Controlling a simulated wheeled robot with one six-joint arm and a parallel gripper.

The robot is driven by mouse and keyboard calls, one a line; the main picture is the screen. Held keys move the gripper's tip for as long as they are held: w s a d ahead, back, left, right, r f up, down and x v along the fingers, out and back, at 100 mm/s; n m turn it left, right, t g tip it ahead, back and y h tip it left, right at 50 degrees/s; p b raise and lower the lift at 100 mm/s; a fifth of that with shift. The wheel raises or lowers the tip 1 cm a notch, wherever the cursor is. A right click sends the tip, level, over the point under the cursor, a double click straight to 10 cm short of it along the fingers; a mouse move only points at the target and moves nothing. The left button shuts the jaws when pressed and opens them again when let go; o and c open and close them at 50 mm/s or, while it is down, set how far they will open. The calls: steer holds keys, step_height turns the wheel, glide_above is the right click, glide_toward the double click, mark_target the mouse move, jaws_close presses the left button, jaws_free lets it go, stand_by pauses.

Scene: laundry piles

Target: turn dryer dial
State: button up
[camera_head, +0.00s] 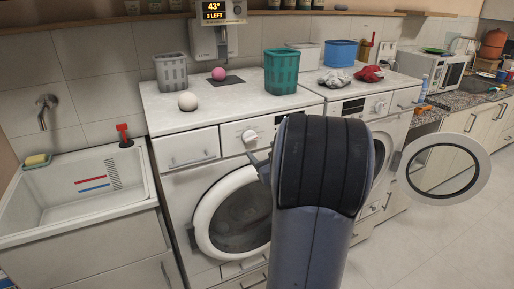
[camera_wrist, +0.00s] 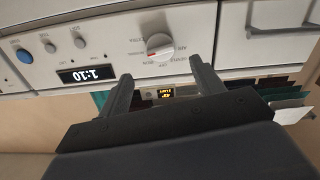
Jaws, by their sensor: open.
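In the head view, the left machine's white round dial (camera_head: 249,136) sits on its front panel, between a drawer and a dark display. The dial also shows large in the wrist view (camera_wrist: 160,46), ringed with printed labels and carrying a red mark. The picture there is upside down. My gripper (camera_wrist: 160,68) is open and empty; its two dark fingers point toward the panel, one on each side of the dial's line, with no visible contact. In the head view my gripper (camera_head: 260,163) is just below the dial, partly hidden behind my arm. A second dial (camera_head: 380,106) is on the right machine.
The right machine's round door (camera_head: 478,165) stands open. Baskets, including a teal one (camera_head: 281,72), stand on top. A sink (camera_head: 75,190) is at left. Floor at right is clear.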

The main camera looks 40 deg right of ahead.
mark_target(252, 140)
steer(key=shift+v, duration=1.7)
steer(key=shift+w, duration=0.1)
steer(key=p+x, duration=0.1)
steer(key=x, duration=1)
steer(key=shift+a, duration=0.1)
steer(key=shift+n, duration=0.3)
steer(key=shift+s, duration=0.25)
